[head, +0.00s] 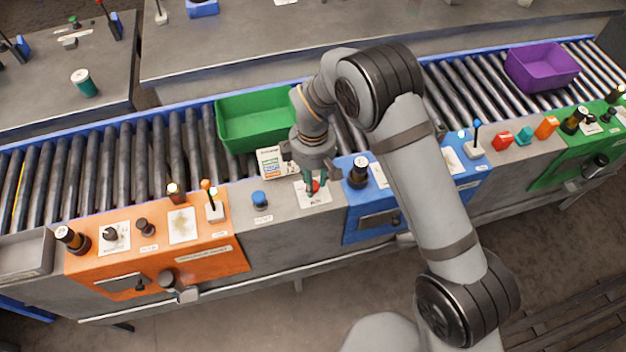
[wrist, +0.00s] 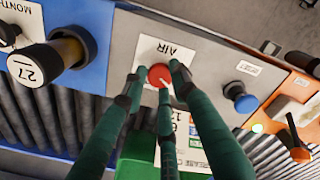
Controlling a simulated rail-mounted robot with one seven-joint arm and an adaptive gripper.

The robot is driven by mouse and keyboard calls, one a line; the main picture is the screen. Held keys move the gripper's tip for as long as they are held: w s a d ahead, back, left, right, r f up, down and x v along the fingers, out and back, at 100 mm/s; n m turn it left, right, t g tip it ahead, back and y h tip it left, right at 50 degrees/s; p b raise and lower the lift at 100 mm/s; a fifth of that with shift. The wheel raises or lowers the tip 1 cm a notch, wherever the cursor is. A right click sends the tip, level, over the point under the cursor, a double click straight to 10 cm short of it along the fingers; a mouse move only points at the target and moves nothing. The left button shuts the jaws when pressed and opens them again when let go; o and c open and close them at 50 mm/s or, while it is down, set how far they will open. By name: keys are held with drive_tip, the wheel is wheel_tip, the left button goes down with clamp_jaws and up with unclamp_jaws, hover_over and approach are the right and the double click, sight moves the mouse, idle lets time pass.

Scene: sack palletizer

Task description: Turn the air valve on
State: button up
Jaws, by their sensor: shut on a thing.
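The air valve is a small red knob (wrist: 158,74) on a white plate marked AIR (wrist: 172,46), on the grey panel. In the head view the red knob (head: 316,186) shows between my fingers, partly hidden. My gripper (head: 313,188) comes down from above onto it. In the wrist view the green fingers of my gripper (wrist: 158,78) are closed around the knob, touching its sides. A small pale mark shows on the knob's near edge. Which way the valve is set I cannot tell.
A blue button (head: 259,199) stands left of the valve. A dark cylindrical dial (head: 358,172) on the blue panel stands close on the right. A green bin (head: 254,124) sits on the roller conveyor behind. An orange panel (head: 215,246) is further left.

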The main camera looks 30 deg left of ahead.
drive_tip(key=shift+f, duration=0.1)
drive_tip(key=shift+c, duration=0.2)
drive_tip(key=m+b, duration=0.3)
drive_tip(key=m, duration=0.1)
drive_tip(key=shift+f, duration=0.1)
drive_tip(key=m+b, duration=0.3)
drive_tip(key=m, duration=0.2)
drive_tip(key=shift+b, duration=0.4)
drive_tip(key=m+b, duration=0.2)
drive_tip(key=m, duration=0.2)
drive_tip(key=shift+s+m+b, duration=0.1)
drive_tip(key=shift+m+b, duration=0.2)
drive_tip(key=shift+m, duration=0.1)
drive_tip(key=shift+m+b, duration=1)
drive_tip(key=shift+m, duration=1)
drive_tip(key=o, duration=1.1)
drive_tip(key=shift+r, duration=0.2)
drive_tip(key=shift+o, duration=0.3)
